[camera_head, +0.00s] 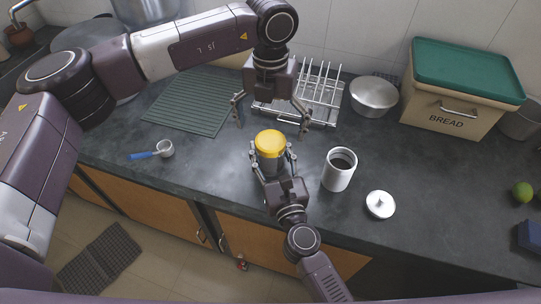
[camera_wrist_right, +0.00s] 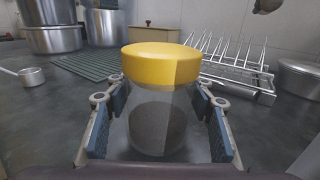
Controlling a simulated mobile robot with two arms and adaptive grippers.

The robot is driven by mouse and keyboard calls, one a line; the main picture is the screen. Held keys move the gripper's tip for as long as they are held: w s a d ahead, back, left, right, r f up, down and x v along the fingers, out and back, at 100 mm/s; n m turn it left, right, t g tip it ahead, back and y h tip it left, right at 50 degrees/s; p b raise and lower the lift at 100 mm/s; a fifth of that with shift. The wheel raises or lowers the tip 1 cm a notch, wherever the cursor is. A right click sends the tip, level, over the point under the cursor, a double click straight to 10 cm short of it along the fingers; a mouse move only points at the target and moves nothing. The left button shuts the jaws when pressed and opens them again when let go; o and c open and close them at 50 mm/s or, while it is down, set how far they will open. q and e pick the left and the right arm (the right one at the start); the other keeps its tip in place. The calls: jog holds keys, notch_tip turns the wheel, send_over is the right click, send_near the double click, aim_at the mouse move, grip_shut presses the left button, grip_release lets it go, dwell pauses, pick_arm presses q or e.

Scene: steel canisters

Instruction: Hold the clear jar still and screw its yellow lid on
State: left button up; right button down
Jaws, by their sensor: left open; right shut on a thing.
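The clear jar (camera_head: 271,166) stands upright near the front middle of the dark counter. It also shows in the right wrist view (camera_wrist_right: 158,122), with dark contents inside. The yellow lid (camera_head: 270,142) sits level on top of its mouth, and it shows large in the right wrist view (camera_wrist_right: 160,63). How far it is threaded I cannot tell. My right gripper (camera_head: 272,154) is shut on the jar's body, one finger on each side below the lid. My left gripper (camera_head: 271,121) is open and empty, pointing down above and slightly behind the lid, apart from it.
A wire rack (camera_head: 318,95), steel bowl (camera_head: 374,96) and bread box (camera_head: 447,108) stand behind. A green mat (camera_head: 190,103) and blue-handled scoop (camera_head: 152,151) lie left.

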pick_arm(q)
notch_tip(320, 180, up, 12)
dwell(0.6)
pick_arm(e)
jog(key=c, duration=0.9)
grip_release()
jog(key=shift+o, duration=0.2)
jog(key=v, duration=1.2)
